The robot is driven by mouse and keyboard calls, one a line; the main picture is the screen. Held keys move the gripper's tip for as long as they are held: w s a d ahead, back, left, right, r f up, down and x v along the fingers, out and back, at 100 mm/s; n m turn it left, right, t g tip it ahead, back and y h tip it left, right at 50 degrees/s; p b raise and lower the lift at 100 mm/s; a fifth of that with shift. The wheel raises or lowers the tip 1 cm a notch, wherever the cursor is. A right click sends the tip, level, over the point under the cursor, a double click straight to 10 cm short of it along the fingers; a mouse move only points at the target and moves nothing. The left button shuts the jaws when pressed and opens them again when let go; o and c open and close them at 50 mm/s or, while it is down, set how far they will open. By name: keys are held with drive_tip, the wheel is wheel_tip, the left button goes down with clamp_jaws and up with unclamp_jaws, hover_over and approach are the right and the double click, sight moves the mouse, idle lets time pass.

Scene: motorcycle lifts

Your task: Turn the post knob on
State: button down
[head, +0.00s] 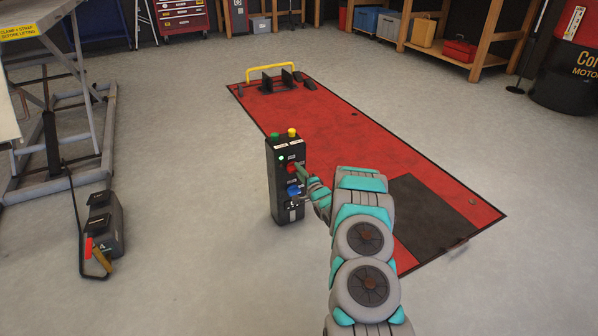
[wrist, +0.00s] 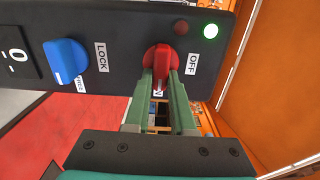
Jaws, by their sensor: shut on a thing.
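The dark control post (head: 282,205) stands upright on the floor in the head view. Its red knob (wrist: 159,55) is in the upper middle of the wrist view, with an OFF label (wrist: 193,65) to its right and a partly hidden label below it. My gripper (wrist: 162,76) reaches the panel face with its two green fingers shut on the red knob's grip. In the head view my gripper (head: 300,172) meets the post from the right. A green lamp (wrist: 211,31) glows bright, beside a dark red lamp (wrist: 181,27).
A blue knob (wrist: 66,61) with a LOCK label sits left of the red one, then a black switch (wrist: 14,53). Green and yellow buttons top the post. The red lift platform (head: 345,130) lies behind; a grey lift frame (head: 95,135) and a pedal box (head: 103,222) are left.

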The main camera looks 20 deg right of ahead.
drive_tip(key=c, duration=0.8)
unclamp_jaws()
drive_tip(key=shift+o, duration=0.2)
drive_tip(key=s, duration=0.7)
drive_tip(key=shift+s+d, duration=0.15)
drive_tip(key=shift+s, duration=0.25)
